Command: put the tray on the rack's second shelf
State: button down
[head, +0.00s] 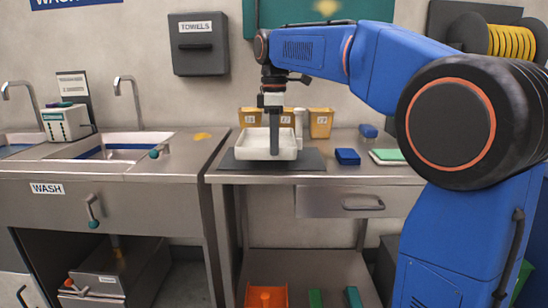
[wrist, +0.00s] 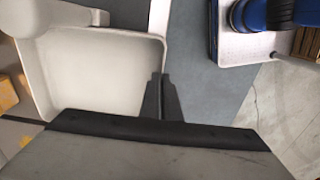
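The white tray (head: 252,146) is a shallow open box on a dark flat mat (head: 308,160) on the steel table. It looks empty in the wrist view (wrist: 95,75). My gripper (head: 274,150) points down at the tray's near wall, with one finger outside that wall. In the wrist view my gripper's fingers (wrist: 161,95) are close together astride the tray's rim, so it appears shut on the tray. The tray looks level and seems to rest on the mat. I cannot make out a rack in either view.
Yellow bins (head: 320,123) and a white bottle (head: 299,120) stand behind the tray. A blue box (head: 347,157) and a green-topped item (head: 388,156) lie to its right. A sink counter (head: 175,165) is at left. An orange bin (head: 266,297) is on the table's lower shelf.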

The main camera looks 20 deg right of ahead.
aim_at(274, 159)
jog(key=shift+f, duration=2)
jog(key=c, duration=2)
grip_release()
jog(key=shift+f, duration=0.1)
notch_tip(274, 159, up, 12)
jog(key=shift+r, duration=0.15)
jog(key=shift+s, duration=0.1)
